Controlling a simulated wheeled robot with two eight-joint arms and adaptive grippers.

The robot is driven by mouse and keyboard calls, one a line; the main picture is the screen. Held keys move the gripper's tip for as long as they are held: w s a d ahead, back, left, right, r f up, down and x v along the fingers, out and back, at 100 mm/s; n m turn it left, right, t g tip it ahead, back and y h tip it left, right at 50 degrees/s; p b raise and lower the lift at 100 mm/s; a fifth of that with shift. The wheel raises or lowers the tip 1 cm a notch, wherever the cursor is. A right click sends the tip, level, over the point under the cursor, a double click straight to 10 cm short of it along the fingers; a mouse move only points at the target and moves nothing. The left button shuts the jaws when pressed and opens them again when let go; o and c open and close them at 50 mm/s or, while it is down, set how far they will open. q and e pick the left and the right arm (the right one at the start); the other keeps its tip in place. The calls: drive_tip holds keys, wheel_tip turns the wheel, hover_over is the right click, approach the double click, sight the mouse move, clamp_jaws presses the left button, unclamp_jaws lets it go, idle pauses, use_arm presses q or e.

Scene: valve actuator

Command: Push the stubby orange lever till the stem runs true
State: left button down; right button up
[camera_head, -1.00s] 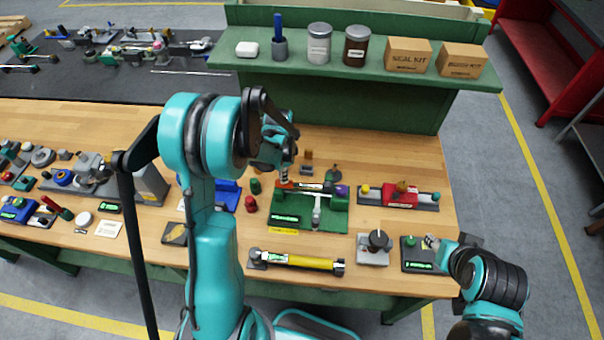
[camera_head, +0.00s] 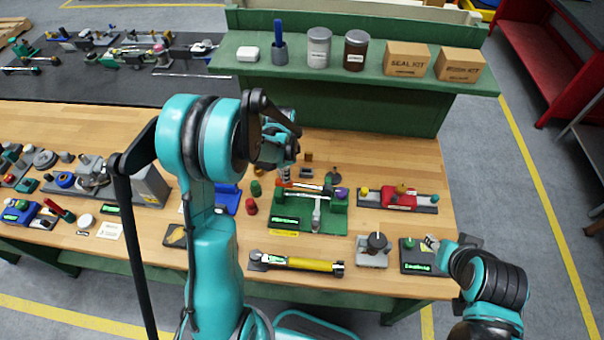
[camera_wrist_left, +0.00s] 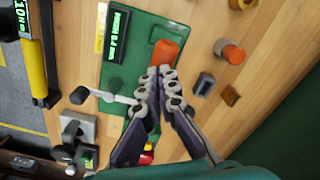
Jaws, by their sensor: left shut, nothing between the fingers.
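A green fixture (camera_head: 289,217) stands on the wooden bench, with a small lit display at its front left. A grey T-shaped piece (camera_head: 316,214) stands out from the fixture's front. My left gripper (camera_head: 285,176) is shut and empty, its fingertips (camera_wrist_left: 166,71) right beside the orange lever; I cannot tell whether they touch.
A red unit (camera_head: 400,199) on a dark base lies right of the fixture. A yellow-bodied cylinder (camera_head: 305,264) lies in front. A grey unit with a black knob (camera_head: 374,249) stands front right. Small loose parts lie behind the fixture, and a green shelf (camera_head: 370,77) rises at the back.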

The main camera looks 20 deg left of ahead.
use_arm(q)
wheel_tip(320, 180, up, 8)
drive_tip(key=d+p, duration=0.2)
drive_tip(key=p, duration=0.2)
drive_tip(key=shift+w+f, duration=0.25)
idle(0.3)
idle(0.3)
wheel_tip(320, 180, up, 5)
drive_tip(key=p, duration=0.3)
hover_over(292, 181)
drive_tip(key=shift+s, duration=0.1)
idle(0.6)
